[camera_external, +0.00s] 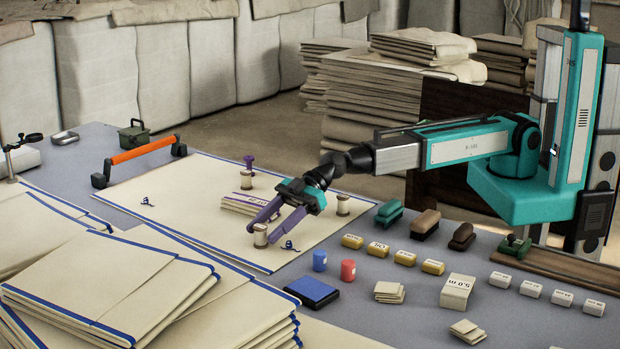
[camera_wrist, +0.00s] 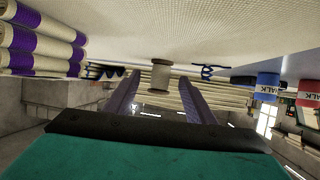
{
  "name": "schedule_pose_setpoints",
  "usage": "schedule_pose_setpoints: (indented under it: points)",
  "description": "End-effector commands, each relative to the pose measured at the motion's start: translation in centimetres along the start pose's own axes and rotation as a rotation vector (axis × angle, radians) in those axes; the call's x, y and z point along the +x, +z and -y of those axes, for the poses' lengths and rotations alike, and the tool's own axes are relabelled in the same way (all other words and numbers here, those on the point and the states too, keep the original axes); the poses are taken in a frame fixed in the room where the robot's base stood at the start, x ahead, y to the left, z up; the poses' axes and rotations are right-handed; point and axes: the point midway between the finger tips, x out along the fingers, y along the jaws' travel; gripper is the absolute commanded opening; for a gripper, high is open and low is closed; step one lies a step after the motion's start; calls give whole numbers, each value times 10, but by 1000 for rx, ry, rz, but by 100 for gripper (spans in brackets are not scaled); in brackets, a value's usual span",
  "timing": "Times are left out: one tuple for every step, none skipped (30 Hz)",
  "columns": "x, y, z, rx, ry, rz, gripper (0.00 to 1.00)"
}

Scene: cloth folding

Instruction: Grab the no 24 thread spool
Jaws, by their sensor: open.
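Several thread spools stand on the cream cloth (camera_external: 180,200). One beige spool (camera_external: 260,237) is near the cloth's front edge, and it also shows in the wrist view (camera_wrist: 160,76). Other spools are a beige one (camera_external: 246,180) at the back, a purple one (camera_external: 249,165) behind it, and a beige one (camera_external: 343,205) to the right. No number is legible on any spool. My gripper (camera_external: 263,229) is open, its two purple fingers reaching down on either side of the front spool. In the wrist view that spool appears between the fingertips, with gaps at both sides.
A small folded cloth stack (camera_external: 248,204) lies behind my gripper. Thread scraps (camera_external: 290,245) lie beside the front spool. Blue chalk (camera_external: 320,260), red chalk (camera_external: 348,270) and a blue pad (camera_external: 312,291) stand in front to the right. Blue-edged folded cloths (camera_external: 110,285) fill the front left.

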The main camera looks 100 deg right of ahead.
Motion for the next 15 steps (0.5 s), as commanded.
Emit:
schedule_pose_setpoints:
  points:
    - [7, -1, 0, 0, -1, 1, 50]
    - [10, -1, 0, 0, -1, 1, 50]
    - [14, -1, 0, 0, -1, 1, 50]
    - [16, -1, 0, 0, -1, 1, 50]
    - [18, -1, 0, 0, -1, 1, 50]
    - [21, -1, 0, 0, -1, 0, 50]
    - [23, -1, 0, 0, -1, 0, 50]
    - [24, -1, 0, 0, -1, 0, 50]
    - [25, -1, 0, 0, -1, 0, 50]
    - [26, -1, 0, 0, -1, 0, 50]
    - [26, -1, 0, 0, 0, 0, 50]
    - [26, -1, 0, 0, 0, -1, 50]
    - [27, -1, 0, 0, 0, -1, 50]
    - [26, -1, 0, 0, 0, -1, 50]
    - [26, -1, 0, 0, 0, -1, 50]
